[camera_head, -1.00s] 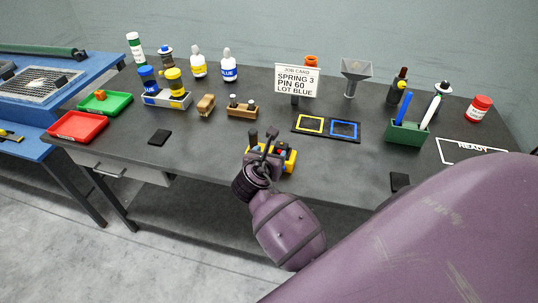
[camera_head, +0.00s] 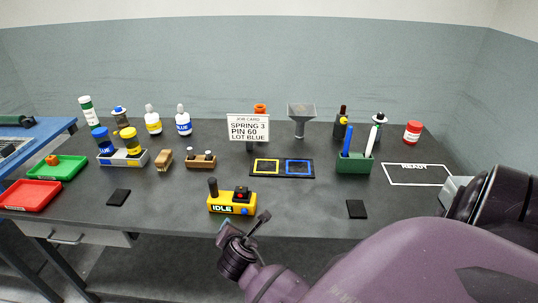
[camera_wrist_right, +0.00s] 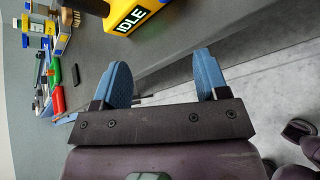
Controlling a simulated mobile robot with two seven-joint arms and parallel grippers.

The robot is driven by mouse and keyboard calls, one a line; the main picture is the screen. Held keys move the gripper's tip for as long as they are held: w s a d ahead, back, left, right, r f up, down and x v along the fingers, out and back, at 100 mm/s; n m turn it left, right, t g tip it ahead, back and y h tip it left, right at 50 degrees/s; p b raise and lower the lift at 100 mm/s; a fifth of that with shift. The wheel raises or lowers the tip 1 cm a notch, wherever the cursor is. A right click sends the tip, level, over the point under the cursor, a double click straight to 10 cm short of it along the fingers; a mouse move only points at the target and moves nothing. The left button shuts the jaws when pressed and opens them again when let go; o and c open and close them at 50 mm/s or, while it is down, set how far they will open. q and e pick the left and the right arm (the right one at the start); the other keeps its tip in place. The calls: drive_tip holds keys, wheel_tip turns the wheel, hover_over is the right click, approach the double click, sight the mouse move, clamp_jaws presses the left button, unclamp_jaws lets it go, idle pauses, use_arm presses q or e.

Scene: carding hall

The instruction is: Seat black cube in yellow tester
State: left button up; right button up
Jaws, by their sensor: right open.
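The yellow tester (camera_head: 221,206) stands near the front edge of the table, its label reading IDLE. It carries a black upright post (camera_head: 213,187), a dark block with a red top (camera_head: 242,194) and a blue button. I cannot tell whether that dark block is the black cube; no separate black cube is clear. My right gripper (camera_head: 244,222) is just in front of the tester, apart from it. In the right wrist view its blue fingers (camera_wrist_right: 163,76) are spread and empty, with the tester (camera_wrist_right: 128,14) beyond them. My left gripper is not in view.
Flat black pads lie left (camera_head: 118,198) and right (camera_head: 357,209) of the tester. Behind it are a mat with yellow and blue frames (camera_head: 276,168), a job card (camera_head: 248,128) and a green pen holder (camera_head: 353,164). Red (camera_head: 30,196) and green (camera_head: 57,167) trays are at left.

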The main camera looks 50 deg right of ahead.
drive_tip(key=s+a+f+m+t+y, duration=0.1)
drive_tip(key=s+a+f+m+y, duration=0.1)
drive_tip(key=s+m, duration=0.7)
drive_tip(key=s+a+f+m+y, duration=0.2)
drive_tip(key=s+f+m+y, duration=0.3)
drive_tip(key=s+m, duration=0.4)
drive_tip(key=shift+f+m+t, duration=0.25)
drive_tip(key=shift+m+t, duration=0.15)
drive_tip(key=shift+m, duration=0.6)
use_arm(q)
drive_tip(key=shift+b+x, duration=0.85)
drive_tip(key=shift+b, duration=0.65)
use_arm(e)
drive_tip(key=shift+w+a+f, duration=0.1)
drive_tip(key=shift+w+f, duration=0.4)
drive_tip(key=shift+f, duration=0.2)
